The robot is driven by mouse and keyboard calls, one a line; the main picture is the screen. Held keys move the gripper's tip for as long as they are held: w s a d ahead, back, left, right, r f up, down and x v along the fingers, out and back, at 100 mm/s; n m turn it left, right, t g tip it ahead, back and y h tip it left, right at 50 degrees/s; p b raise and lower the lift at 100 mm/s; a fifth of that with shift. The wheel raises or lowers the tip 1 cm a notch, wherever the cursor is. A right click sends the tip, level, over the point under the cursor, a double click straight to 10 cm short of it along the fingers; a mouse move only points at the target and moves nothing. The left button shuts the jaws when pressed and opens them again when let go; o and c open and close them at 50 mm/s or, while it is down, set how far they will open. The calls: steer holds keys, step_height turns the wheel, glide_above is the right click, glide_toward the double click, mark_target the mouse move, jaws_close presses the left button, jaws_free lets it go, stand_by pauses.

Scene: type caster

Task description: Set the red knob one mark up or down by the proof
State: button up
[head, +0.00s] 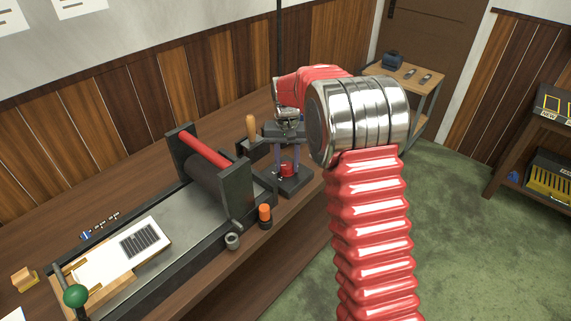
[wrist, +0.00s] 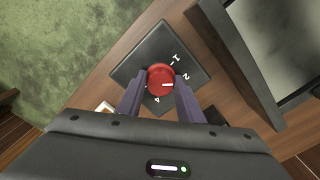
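The red knob (wrist: 160,80) sits on a dark square plate (wrist: 150,46) in the wrist view, with white marks 1, 2 and 4 around it. Its white pointer line points right, below the 2, towards my right finger; any mark there is hidden. My gripper (wrist: 161,86) points down over the knob, one finger on each side. The fingers look open around it; contact is not clear. In the head view the knob (head: 287,170) shows between the fingers. A white sheet with a dark striped block, perhaps the proof (head: 140,241), lies on the press bed at left.
The press roller (head: 217,183) with its dark side frames stands left of my gripper. An orange-topped button (head: 265,213) and a small grey cup (head: 232,241) are near the bench's front edge. A wooden handle (head: 251,126) stands behind. Green floor lies open at right.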

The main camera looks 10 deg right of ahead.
mark_target(287, 165)
steer(key=o, duration=0.4)
step_height(287, 165, up, 14)
steer(key=shift+f, duration=0.15)
stand_by(0.6)
